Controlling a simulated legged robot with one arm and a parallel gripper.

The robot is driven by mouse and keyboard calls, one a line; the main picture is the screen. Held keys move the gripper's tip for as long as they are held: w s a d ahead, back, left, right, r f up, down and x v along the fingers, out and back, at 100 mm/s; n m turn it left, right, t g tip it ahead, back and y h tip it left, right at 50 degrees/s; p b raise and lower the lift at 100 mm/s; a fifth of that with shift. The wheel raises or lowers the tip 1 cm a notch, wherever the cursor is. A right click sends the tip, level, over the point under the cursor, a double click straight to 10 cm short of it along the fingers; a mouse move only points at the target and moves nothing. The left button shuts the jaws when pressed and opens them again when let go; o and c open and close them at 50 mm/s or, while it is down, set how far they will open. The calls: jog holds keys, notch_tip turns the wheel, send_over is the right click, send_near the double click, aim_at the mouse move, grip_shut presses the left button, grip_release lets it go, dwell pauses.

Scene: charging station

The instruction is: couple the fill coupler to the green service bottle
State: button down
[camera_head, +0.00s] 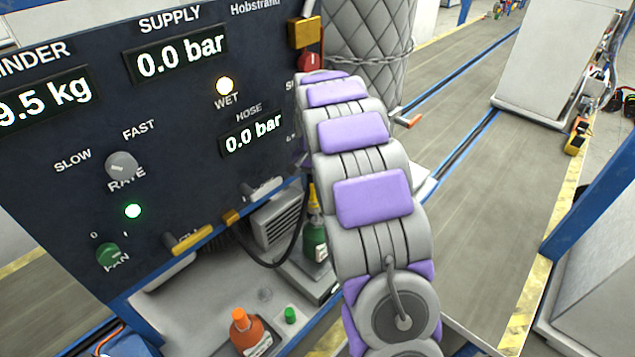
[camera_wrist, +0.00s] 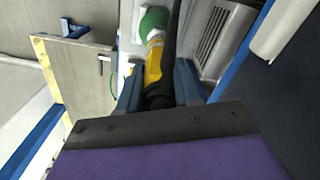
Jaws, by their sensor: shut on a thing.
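The green service bottle (camera_head: 316,240) stands upright on the bench, partly behind my arm in the head view. It also shows at the top of the wrist view (camera_wrist: 153,22). The yellow fill coupler (camera_head: 313,202) is above the bottle's neck, with its black hose running from it. In the wrist view my gripper (camera_wrist: 159,88) is shut on the dark rear part of the coupler (camera_wrist: 153,62), whose yellow end points at the bottle's top. I cannot tell whether it is seated or just touching. In the head view my arm hides the gripper.
A dark panel (camera_head: 180,110) stands at the left, with SUPPLY and HOSE both reading 0.0 bar and the WET lamp lit. An orange bottle (camera_head: 248,330) and a green cap (camera_head: 290,315) are on the bench front. The hose (camera_head: 280,262) loops beside a grey vented box (camera_head: 279,227).

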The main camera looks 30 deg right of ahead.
aim_at(315, 197)
jog(key=shift+a, duration=0.1)
jog(key=shift+p, duration=0.35)
dwell(2.3)
jog(key=shift+d+f, duration=0.15)
jog(key=shift+d, duration=0.3)
jog(key=shift+a+f, duration=0.2)
jog(key=shift+f, duration=0.25)
jog(key=shift+f, duration=0.3)
jog(key=shift+d+f, duration=0.1)
jog(key=shift+f, duration=0.3)
jog(key=shift+f+b, duration=0.45)
jog(key=shift+f, duration=0.85)
jog(key=c, duration=0.7)
grip_release()
